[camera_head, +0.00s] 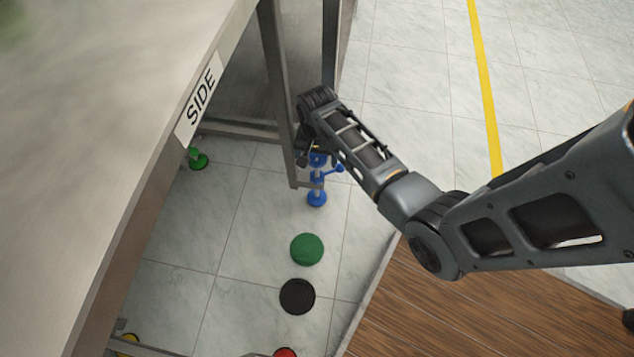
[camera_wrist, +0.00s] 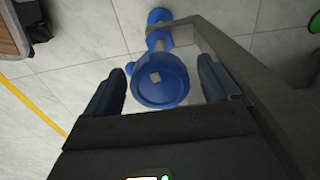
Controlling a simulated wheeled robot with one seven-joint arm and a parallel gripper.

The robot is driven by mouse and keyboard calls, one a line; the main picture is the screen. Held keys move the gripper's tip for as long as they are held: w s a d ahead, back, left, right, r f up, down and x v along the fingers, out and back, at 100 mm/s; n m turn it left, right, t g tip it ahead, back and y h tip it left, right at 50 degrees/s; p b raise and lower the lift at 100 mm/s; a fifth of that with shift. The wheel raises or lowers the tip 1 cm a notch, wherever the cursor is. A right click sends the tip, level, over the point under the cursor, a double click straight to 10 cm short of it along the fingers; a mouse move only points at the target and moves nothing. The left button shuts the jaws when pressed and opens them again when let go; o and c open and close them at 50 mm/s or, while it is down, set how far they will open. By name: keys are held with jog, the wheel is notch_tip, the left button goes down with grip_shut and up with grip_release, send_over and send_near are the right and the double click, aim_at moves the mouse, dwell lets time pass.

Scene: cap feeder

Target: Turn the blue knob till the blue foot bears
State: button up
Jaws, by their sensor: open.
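The blue knob (camera_wrist: 160,82) is round, with a small pale square on its top, and lies between the two fingers of my gripper (camera_wrist: 166,92) in the wrist view. The fingers are open, with a gap on each side of the knob. The blue foot (camera_head: 316,198) is at the lower end of a blue stem by the table leg, at floor level in the head view. It also shows beyond the knob in the wrist view (camera_wrist: 159,17). I cannot tell whether the foot touches the floor. In the head view my wrist partly hides the knob.
The steel table (camera_head: 110,130) marked SIDE fills the left. A green foot (camera_head: 198,161) stands under it. A green disc (camera_head: 307,249), a black disc (camera_head: 297,297) and a red item (camera_head: 285,352) lie on the tiles. Open floor with a yellow line (camera_head: 485,85) is at right.

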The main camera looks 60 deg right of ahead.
aim_at(317, 155)
jog(key=shift+r+p, duration=3.55)
jog(key=shift+p, duration=0.2)
jog(key=shift+f, duration=0.15)
jog(key=shift+c, duration=0.3)
